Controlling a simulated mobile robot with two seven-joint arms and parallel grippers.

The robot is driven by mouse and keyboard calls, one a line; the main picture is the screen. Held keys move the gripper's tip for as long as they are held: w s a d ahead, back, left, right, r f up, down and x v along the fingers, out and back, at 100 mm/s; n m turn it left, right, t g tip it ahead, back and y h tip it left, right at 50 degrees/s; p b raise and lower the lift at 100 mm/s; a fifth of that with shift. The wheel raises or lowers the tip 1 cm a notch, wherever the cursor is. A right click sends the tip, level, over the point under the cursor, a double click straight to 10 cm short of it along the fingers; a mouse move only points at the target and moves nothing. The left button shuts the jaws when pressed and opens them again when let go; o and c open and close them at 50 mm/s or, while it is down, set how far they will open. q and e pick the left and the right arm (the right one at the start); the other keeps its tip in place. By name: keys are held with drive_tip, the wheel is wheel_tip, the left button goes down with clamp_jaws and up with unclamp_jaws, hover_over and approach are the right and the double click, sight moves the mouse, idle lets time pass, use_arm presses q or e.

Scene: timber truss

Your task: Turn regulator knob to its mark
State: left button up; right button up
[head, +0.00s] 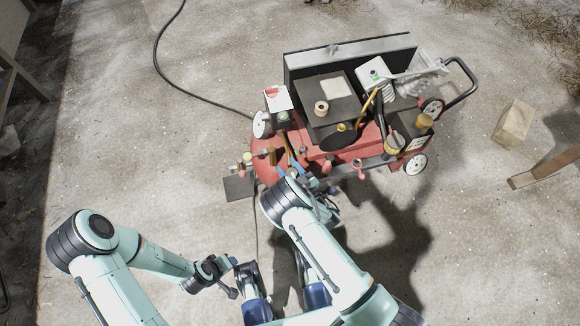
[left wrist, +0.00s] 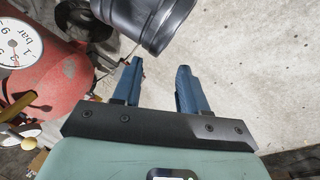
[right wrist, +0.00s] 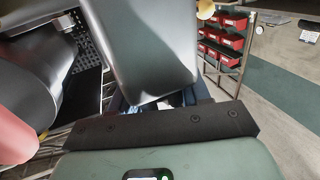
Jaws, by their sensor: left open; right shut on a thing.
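The red compressor (head: 320,150) stands on the floor, with brass fittings (head: 268,155) at its left end. My right gripper (head: 286,172) is at that end, partly covered by its own arm. In the right wrist view it is shut on a large dark grey piece (right wrist: 145,50), apparently the regulator knob seen very close. This piece hides most of the fingers, and I cannot make out a mark. My left gripper (left wrist: 158,82) is open and empty in the left wrist view, beside the red tank (left wrist: 62,85). A white bar gauge (left wrist: 15,45) shows at left.
A black hose (head: 170,70) runs across the floor behind the compressor. A wood block (head: 513,123) and a timber piece (head: 545,168) lie at right. A rack with red bins (right wrist: 222,40) stands farther off. The floor at left is mostly clear.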

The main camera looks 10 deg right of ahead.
use_arm(q)
drive_tip(key=shift+s+d+r, duration=0.3)
drive_tip(key=shift+s+r, duration=0.1)
drive_tip(key=shift+s, duration=0.15)
use_arm(e)
drive_tip(key=shift+s+n+g+y, duration=0.1)
drive_tip(key=shift+n+g+y, duration=0.5)
drive_tip(key=shift+y, duration=0.4)
drive_tip(key=o, duration=1)
drive_tip(key=shift+c, duration=0.2)
drive_tip(key=p+v, duration=0.2)
drive_tip(key=v, duration=0.3)
drive_tip(key=shift+r, duration=0.1)
drive_tip(key=p+v, duration=0.3)
drive_tip(key=p, duration=0.1)
drive_tip(key=shift+s+d+r, duration=0.1)
drive_tip(key=shift+d, duration=0.05)
use_arm(q)
drive_tip(key=s+d+r+g+h+p, duration=0.1)
drive_tip(key=s+d+r+g, duration=0.2)
drive_tip(key=s+r, duration=0.4)
drive_tip(key=shift+s+r+m, duration=0.25)
drive_tip(key=shift+s+m, duration=0.05)
drive_tip(key=shift+s, duration=0.05)
use_arm(e)
approach(296, 177)
drive_tip(key=shift+w+f, duration=0.2)
drive_tip(key=shift+f, duration=0.1)
